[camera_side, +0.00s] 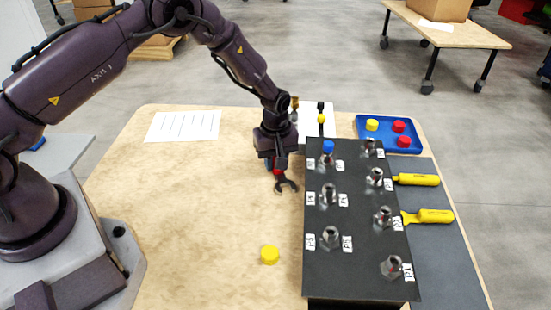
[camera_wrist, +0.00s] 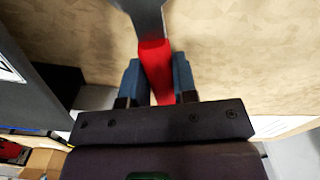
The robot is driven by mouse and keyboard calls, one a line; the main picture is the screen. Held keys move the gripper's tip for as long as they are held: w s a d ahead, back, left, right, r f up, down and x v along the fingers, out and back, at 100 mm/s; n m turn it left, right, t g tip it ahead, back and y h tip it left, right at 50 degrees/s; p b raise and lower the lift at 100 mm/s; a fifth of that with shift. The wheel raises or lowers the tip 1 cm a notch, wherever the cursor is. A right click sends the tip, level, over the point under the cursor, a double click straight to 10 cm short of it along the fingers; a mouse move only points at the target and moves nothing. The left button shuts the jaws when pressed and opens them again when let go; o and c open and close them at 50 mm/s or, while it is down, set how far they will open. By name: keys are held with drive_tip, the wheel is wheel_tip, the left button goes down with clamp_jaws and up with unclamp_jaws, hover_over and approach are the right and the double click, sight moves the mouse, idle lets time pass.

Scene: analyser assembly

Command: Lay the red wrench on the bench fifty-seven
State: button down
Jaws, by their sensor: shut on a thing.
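My gripper (camera_wrist: 157,80) is shut on the red handle of the red wrench (camera_wrist: 155,60), with a blue-grey finger on each side. The wrench's grey shaft runs past the top edge of the wrist view. In the side view, the gripper (camera_side: 276,163) is over the wooden bench (camera_side: 200,210), left of the black panel. The wrench's grey open-jawed head (camera_side: 287,186) shows below it, with a little red above the head. I cannot tell whether the wrench touches the bench.
The black panel (camera_side: 350,265) carries several metal fittings and labels. A yellow cap (camera_side: 270,255) lies on the bench. Two yellow-handled tools (camera_side: 418,180) and a blue tray (camera_side: 377,145) with caps are to the right. Paper (camera_side: 183,126) lies back left. The bench's left-middle is clear.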

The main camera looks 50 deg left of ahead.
drive_tip(key=shift+f, duration=0.1)
drive_tip(key=c, duration=0.8)
unclamp_jaws()
wheel_tip(320, 180, up, 13)
drive_tip(key=shift+f, duration=0.1)
